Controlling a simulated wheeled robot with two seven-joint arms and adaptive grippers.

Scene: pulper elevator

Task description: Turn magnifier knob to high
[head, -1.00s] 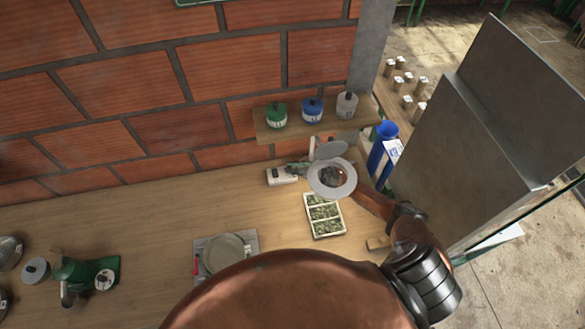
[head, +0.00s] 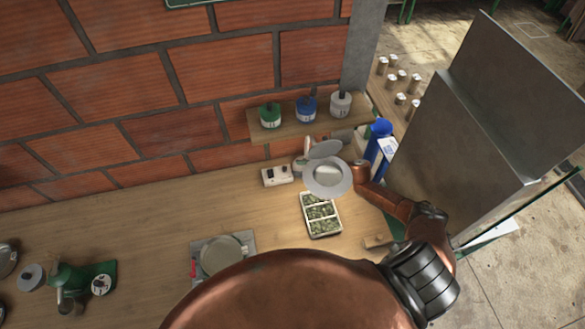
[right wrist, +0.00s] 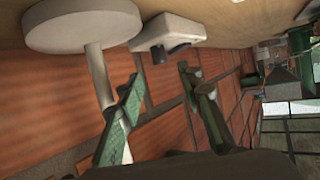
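A magnifier with a round pale lens ring (head: 328,178) stands over the bench, its grey round lid (head: 323,149) raised behind it. A small white box (head: 277,175) with dark controls on top lies just left of the ring. In the right wrist view the white box (right wrist: 165,38) shows a black knob (right wrist: 180,48) on its near face, beside a white disc and post. My right gripper (right wrist: 160,76) is open, its two green fingers apart and pointing towards the box without visible contact. The knob's setting is unreadable. My left gripper is out of view.
A sectioned tray of green beans (head: 321,215) lies in front of the magnifier. A shelf (head: 265,131) with three lidded jars hangs on the brick wall behind. A blue bottle (head: 378,142) stands to the right. A scale (head: 246,238) sits nearer left.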

